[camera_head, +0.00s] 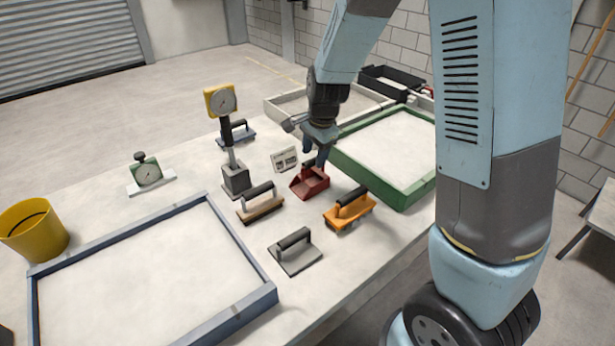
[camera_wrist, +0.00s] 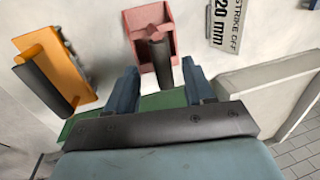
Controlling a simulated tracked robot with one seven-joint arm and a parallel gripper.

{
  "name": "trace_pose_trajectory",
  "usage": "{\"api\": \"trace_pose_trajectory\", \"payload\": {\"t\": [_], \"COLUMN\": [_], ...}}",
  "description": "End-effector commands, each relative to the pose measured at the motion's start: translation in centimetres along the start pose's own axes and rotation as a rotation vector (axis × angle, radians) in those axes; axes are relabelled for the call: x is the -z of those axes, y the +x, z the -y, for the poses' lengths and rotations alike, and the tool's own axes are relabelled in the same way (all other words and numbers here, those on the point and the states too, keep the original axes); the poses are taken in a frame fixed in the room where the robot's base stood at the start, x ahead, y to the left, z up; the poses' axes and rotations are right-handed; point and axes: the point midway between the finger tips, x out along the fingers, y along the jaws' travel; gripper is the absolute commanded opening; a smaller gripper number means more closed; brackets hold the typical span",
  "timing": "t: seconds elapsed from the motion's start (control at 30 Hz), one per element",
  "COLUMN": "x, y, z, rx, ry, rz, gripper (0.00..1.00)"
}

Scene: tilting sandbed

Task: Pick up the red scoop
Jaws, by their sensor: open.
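The red scoop (camera_head: 310,184) lies on the pale table top, between the orange float and the small sign. In the wrist view the scoop (camera_wrist: 141,22) shows its open pan at the top, with its dark handle (camera_wrist: 159,62) pointing toward me. My gripper (camera_head: 318,158) is just above and behind the scoop, and partly hides its handle in the head view. In the wrist view the two blue fingers of my gripper (camera_wrist: 160,72) are apart, one on each side of the handle's end. I see no contact; how far the fingertips are above the handle I cannot tell.
The orange float (camera_head: 349,210) stands right of the scoop, a brown float (camera_head: 260,206) left, and a grey one (camera_head: 295,256) in front. A dial gauge on a post (camera_head: 236,176) rises to the left. The green-framed tray (camera_head: 417,190) is close on the right.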

Motion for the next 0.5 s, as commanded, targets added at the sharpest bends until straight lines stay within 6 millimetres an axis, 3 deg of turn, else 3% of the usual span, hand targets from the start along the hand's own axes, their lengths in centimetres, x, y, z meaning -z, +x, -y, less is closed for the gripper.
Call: {"api": "trace_pose_trajectory", "payload": {"t": [0.3,0.5], "x": [0.3,0.4], "y": [3.8,4.5], "z": [0.1,0.1], "rx": [-0.003,0.0], "ry": [-0.001,0.0], "rz": [0.0,-0.001], "gripper": [0.53,0.53]}}
